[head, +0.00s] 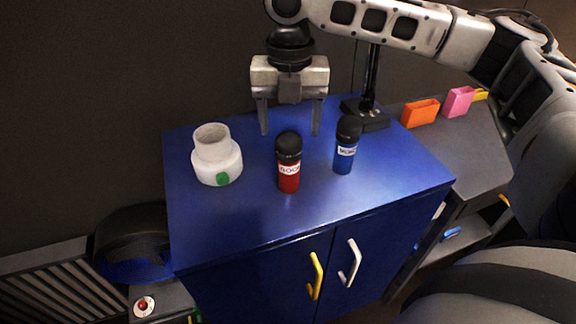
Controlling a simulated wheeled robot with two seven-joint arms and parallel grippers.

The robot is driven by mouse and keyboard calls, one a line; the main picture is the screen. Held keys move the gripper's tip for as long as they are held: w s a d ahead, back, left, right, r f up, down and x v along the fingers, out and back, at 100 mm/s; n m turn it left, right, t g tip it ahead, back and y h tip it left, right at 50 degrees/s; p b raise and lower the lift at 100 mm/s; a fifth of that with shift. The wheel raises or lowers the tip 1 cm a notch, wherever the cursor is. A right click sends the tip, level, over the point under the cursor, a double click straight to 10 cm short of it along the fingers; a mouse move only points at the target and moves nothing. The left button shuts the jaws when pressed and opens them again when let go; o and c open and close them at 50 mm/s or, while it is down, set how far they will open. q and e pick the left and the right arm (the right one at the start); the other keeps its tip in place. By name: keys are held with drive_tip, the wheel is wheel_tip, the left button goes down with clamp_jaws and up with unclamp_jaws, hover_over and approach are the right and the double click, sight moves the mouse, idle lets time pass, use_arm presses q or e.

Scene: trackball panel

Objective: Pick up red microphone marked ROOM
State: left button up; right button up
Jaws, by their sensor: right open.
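The red microphone (289,180) stands upright near the middle of the blue cabinet top, with a black head and a white label that appears to read ROOM. My right gripper (290,127) points down above and behind it. Its two fingers are spread apart and nothing is held between them. In the picture, the microphone's black head shows just below the gap between the fingers. My left gripper is not in view.
A blue microphone (345,158) with a white label stands to the right of the red one. A white jar (217,162) with a green spot stands to the left. A black stand (368,112) is behind. The front of the blue cabinet top (240,232) is clear.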

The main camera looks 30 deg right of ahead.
sight(288, 152)
drive_tip(key=shift+s+a+f, duration=0.1)
drive_tip(key=shift+f, duration=1.7)
drive_tip(key=shift+s+a+f, duration=0.1)
drive_tip(key=shift+f, duration=1.65)
drive_tip(key=c, duration=1.2)
